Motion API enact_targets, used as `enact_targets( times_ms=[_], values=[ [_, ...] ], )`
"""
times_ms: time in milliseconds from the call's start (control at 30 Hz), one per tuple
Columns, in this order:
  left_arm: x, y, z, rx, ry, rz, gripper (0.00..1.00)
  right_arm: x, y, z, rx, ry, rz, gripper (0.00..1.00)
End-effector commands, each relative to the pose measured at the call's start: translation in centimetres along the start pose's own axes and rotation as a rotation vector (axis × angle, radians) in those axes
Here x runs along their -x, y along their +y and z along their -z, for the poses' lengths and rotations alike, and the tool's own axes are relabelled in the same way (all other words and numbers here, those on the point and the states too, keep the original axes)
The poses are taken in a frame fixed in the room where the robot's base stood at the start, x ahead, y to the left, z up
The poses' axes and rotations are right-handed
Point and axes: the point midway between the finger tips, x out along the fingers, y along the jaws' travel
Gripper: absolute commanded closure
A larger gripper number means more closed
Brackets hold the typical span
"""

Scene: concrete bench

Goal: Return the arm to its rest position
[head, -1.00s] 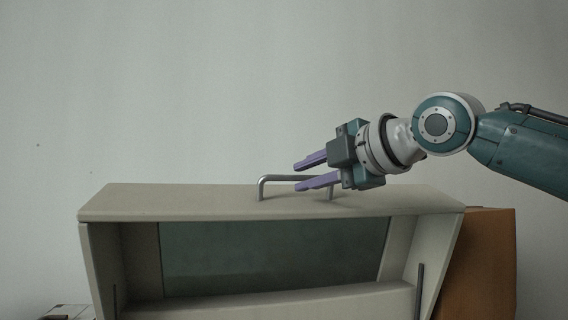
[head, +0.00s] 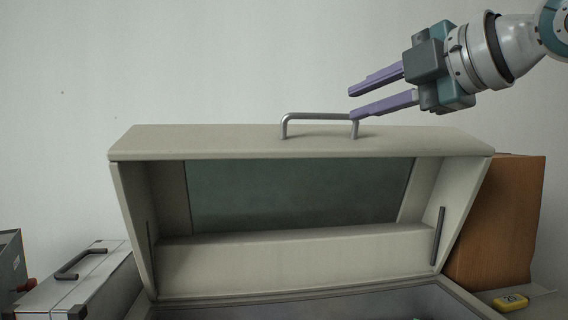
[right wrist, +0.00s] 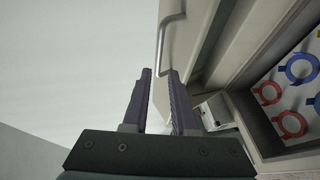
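My right gripper (head: 352,104) is at the upper right of the head view, its purple fingers apart with nothing between them. It is above and to the right of the metal handle (head: 318,116), its lower fingertip overlapping the handle's right end in this view. In the right wrist view the fingers (right wrist: 160,72) are parted, and the handle (right wrist: 162,40) lies just beyond them. The handle is on the raised beige lid (head: 300,140), which stands open with a dark window (head: 295,192). My left gripper is not in view.
A brown box (head: 510,220) stands behind the lid at right, with a yellow device (head: 510,303) near it. A grey case (head: 75,285) with a black handle sits at left. Red and blue rings (right wrist: 298,68) lie inside the box in the right wrist view.

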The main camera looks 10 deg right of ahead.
Motion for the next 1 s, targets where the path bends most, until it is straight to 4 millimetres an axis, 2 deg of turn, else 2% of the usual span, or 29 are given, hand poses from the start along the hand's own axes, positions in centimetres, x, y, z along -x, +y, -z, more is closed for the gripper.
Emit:
enact_targets(
  times_ms=[67,167,267,333,400,467,600,733,800,900,1000],
  values=[
    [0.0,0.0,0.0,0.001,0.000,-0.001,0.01,-0.1,-0.5,0.2,-0.010,0.002,0.009,0.74],
    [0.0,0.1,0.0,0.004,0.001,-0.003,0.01,-0.5,-3.3,1.2,-0.069,0.009,0.058,0.74],
    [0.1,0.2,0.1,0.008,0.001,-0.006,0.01,-0.5,-8.6,3.1,-0.200,0.005,0.152,0.74],
    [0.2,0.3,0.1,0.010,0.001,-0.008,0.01,0.1,-13.0,4.6,-0.330,-0.018,0.230,0.74],
    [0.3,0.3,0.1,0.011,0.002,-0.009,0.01,1.2,-17.3,5.8,-0.477,-0.064,0.305,0.74],
    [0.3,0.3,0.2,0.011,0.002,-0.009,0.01,2.7,-20.8,6.7,-0.605,-0.120,0.364,0.74],
    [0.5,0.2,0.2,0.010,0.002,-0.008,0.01,7.5,-28.2,7.9,-0.918,-0.319,0.486,0.74],
    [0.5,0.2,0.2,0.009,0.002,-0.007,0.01,13.4,-34.0,8.3,-1.184,-0.577,0.566,0.74],
    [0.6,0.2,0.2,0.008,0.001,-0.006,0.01,16.6,-36.3,8.4,-1.296,-0.719,0.590,0.74],
    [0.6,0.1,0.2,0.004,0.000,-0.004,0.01,20.5,-38.5,8.5,-1.406,-0.893,0.606,0.74],
    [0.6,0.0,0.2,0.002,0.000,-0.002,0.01,23.0,-39.7,8.5,-1.465,-1.003,0.609,0.74]
  ],
)
